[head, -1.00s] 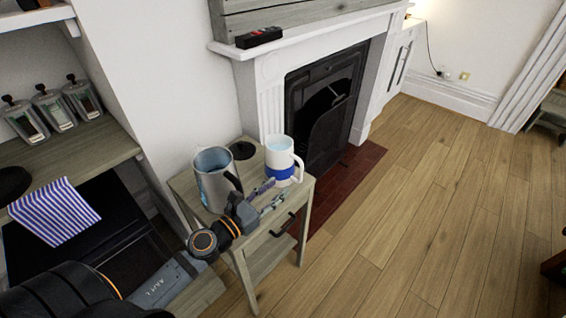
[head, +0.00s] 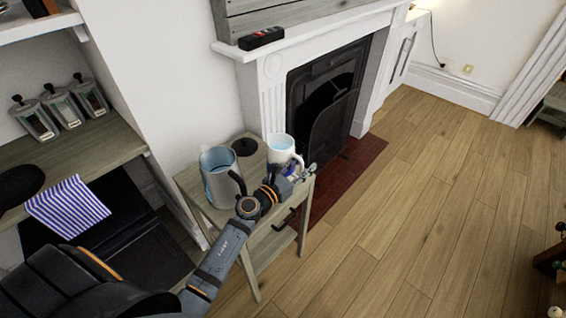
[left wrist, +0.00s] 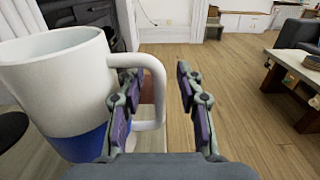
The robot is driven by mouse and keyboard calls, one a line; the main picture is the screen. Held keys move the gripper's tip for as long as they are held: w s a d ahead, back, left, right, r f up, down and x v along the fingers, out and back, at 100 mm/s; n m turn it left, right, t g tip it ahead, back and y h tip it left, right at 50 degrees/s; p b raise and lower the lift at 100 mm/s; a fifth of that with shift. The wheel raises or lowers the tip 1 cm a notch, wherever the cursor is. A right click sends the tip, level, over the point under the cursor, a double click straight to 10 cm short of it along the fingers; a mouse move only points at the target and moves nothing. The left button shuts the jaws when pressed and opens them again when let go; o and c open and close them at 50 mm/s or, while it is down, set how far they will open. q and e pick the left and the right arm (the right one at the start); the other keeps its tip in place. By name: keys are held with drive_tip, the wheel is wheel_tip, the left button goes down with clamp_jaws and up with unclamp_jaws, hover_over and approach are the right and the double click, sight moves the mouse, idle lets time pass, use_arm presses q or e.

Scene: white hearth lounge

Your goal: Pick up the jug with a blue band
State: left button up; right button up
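The white jug with a blue band (head: 280,146) stands upright on the small wooden side table (head: 187,184). In the left wrist view the jug (left wrist: 50,90) fills the left side, with its handle toward the right. My left gripper (head: 297,178) is at the jug's handle side and partly hides its lower part. In the left wrist view the gripper (left wrist: 160,100) is open; the handle's outer bar shows between the fingers, and the left finger appears within the handle loop. Contact cannot be told. My right gripper is in neither view.
A grey jug with a dark handle (head: 217,178) stands just left, close to my left arm. A dark round item (head: 244,146) lies behind. The fireplace (head: 325,105) is beyond the table.

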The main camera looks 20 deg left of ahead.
use_arm(q)
drive_tip(key=shift+s, duration=0.1)
drive_tip(key=shift+c, duration=0.4)
clamp_jaws()
drive_tip(key=shift+r, duration=0.15)
